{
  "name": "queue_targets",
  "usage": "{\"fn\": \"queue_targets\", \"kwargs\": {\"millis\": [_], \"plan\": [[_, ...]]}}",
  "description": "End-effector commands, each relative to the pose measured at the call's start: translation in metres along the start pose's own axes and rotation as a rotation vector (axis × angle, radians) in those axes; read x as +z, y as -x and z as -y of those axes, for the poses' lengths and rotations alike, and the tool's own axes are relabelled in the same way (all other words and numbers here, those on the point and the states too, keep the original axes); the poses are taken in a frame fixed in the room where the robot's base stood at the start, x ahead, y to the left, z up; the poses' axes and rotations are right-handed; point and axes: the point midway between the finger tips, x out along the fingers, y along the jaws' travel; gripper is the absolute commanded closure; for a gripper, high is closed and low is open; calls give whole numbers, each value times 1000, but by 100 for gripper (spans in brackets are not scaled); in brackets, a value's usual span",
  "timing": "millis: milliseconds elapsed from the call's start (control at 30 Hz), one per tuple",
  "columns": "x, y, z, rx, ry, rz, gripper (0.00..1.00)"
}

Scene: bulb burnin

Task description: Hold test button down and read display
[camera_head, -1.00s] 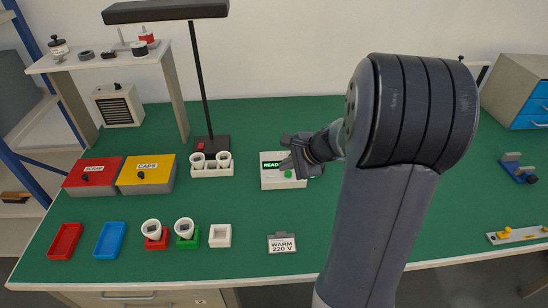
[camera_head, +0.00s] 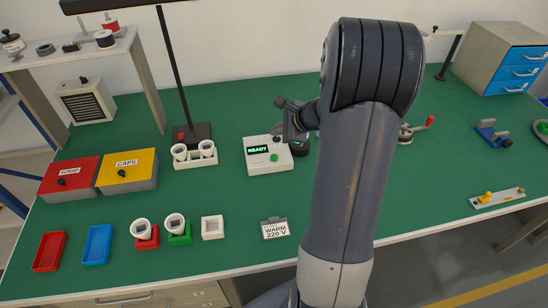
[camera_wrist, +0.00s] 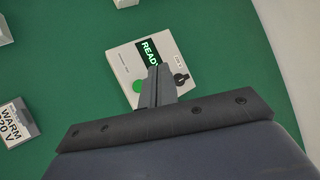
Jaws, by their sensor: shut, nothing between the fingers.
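The white tester box (camera_head: 256,165) stands on the green bench near the middle in the head view. Its display (camera_head: 258,150) reads READY in green. A round green button (camera_head: 274,157) sits on its top, and a dark knob (camera_head: 277,139) is behind the button. In the wrist view the box (camera_wrist: 126,65) shows the green button (camera_wrist: 139,87) left of my fingers and the black knob (camera_wrist: 181,78) to their right. My gripper (camera_wrist: 155,72) is shut and empty, its tips overlapping the box between button and knob. I see no contact with the button. The fingers partly cover the display (camera_wrist: 150,52).
A WARM 220 V sign (camera_head: 275,229) stands in front of the tester. A white holder (camera_head: 196,163) with two cups is left of it, below a black lamp post (camera_head: 173,75). Red and yellow boxes stand further left.

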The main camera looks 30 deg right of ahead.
Motion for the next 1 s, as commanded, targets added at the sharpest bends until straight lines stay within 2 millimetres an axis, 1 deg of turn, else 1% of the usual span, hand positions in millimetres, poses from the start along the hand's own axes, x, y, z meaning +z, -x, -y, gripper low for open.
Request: {"fn": "queue_targets", "kwargs": {"millis": [33, 400, 500, 667, 1000], "plan": [[-4, -6, -5, 1, -1, 0, 100], [-31, -43, -32, 1, 0, 0, 100], [-36, -50, -36, 1, 1, 0, 100], [-40, -55, -40, 1, 1, 0, 100], [-40, -54, -40, 1, 1, 0, 100]]}}
